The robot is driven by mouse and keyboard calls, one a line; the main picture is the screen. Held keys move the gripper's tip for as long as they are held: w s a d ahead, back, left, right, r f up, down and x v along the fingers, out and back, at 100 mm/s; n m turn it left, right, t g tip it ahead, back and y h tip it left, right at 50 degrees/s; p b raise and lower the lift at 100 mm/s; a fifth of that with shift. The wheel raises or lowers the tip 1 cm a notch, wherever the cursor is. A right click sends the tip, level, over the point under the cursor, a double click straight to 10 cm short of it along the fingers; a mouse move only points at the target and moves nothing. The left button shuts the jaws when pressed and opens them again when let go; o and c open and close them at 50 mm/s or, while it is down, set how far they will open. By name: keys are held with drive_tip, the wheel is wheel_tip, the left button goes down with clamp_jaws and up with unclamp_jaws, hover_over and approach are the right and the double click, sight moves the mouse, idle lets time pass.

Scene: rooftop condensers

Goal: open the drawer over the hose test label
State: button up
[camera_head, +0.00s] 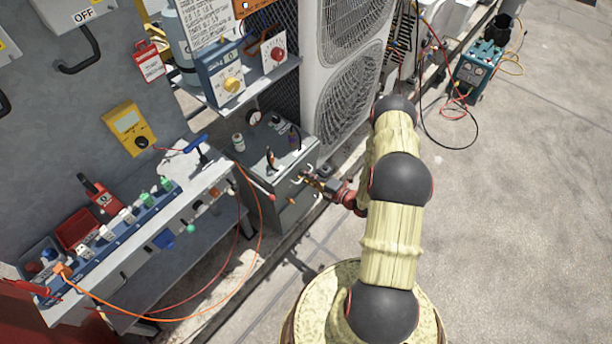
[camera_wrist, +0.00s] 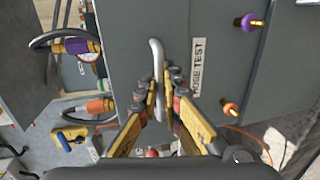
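A grey metal cabinet (camera_head: 283,161) stands beside the condenser. In the wrist view, the HOSE TEST label (camera_wrist: 198,68) is on its front, reading sideways. A drawer front (camera_wrist: 133,55) lies just left of the label there, with a pale bar handle (camera_wrist: 157,52). I see no clear gap at the drawer's edges. My gripper (camera_wrist: 161,88) has its yellow fingers on either side of the handle, and the bar runs down between them. I cannot tell whether the fingers press on it. In the head view, my gripper (camera_head: 318,183) is small at the cabinet front.
Purple-handled (camera_wrist: 75,46) and orange-handled (camera_wrist: 98,106) fittings are left of the drawer in the wrist view. Purple (camera_wrist: 247,22) and orange (camera_wrist: 230,110) knobs are right of the label. A workbench (camera_head: 205,190) with an orange hose is at left. Open concrete (camera_head: 530,200) lies at right.

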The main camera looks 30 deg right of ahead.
clamp_jaws()
idle(0.4)
drive_tip(key=f+p+v, duration=0.1)
drive_tip(key=f+v, duration=0.2)
drive_tip(key=v, duration=1.3)
drive_tip(key=shift+s+f+p, duration=0.2)
drive_tip(key=shift+s+p, duration=0.15)
drive_tip(key=shift+s, duration=0.05)
drive_tip(key=shift+d, duration=0.15)
drive_tip(key=shift+o, duration=1.2)
unclamp_jaws()
drive_tip(key=shift+s, duration=0.1)
drive_tip(key=v, duration=1.2)
